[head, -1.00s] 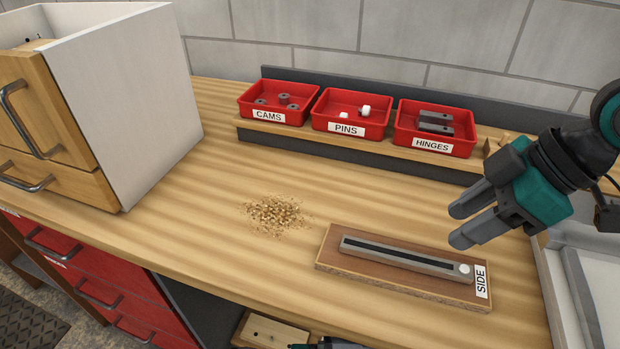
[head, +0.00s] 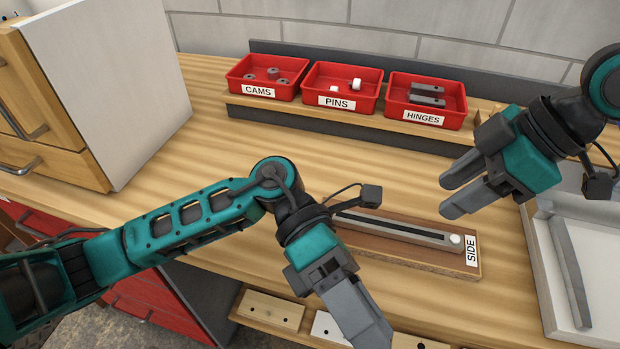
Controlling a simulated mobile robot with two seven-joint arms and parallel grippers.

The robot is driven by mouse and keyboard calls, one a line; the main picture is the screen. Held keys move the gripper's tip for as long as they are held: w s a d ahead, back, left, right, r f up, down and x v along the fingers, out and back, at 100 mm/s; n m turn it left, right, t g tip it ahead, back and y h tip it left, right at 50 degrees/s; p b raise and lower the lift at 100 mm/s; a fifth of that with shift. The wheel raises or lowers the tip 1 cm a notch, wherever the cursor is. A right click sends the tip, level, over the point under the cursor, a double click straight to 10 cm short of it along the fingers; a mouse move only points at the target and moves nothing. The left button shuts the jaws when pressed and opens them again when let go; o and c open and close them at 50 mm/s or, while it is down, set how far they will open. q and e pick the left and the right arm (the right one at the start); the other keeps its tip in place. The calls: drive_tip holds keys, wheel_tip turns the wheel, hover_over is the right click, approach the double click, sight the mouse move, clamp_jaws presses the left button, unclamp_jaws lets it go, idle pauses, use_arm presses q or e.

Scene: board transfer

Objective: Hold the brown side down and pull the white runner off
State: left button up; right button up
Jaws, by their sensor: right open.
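The brown side (head: 400,254), a flat board labelled SIDE, lies on the bench at centre right. My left arm hides its left part. A pale grey runner (head: 427,239) with a dark slot lies along the top of the board, with a white round piece (head: 456,239) at its right end. My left gripper (head: 362,322) points down in front of the board, near the bench's front edge. Its fingers overlap in this view, so their gap is unclear. My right gripper (head: 455,191) is open and empty, above and behind the board's right end.
Red trays labelled CAMS (head: 262,78), PINS (head: 340,90) and HINGES (head: 428,101) stand on a rear shelf. A white-sided drawer cabinet (head: 115,85) stands at left. Wooden pieces (head: 268,309) lie below the bench edge.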

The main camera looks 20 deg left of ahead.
use_arm(q)
drive_tip(key=w+a+r+m+t+y, duration=0.2)
drive_tip(key=w+a+m+t+y, duration=0.35)
drive_tip(key=w, duration=0.45)
drive_tip(key=t+y, duration=0.2)
drive_tip(key=t, duration=0.3)
approach(333, 215)
drive_tip(key=shift+n, duration=0.45)
drive_tip(key=x, duration=1)
drive_tip(key=shift+w+a, duration=0.1)
drive_tip(key=shift+w, duration=0.15)
drive_tip(key=shift+c, duration=0.5)
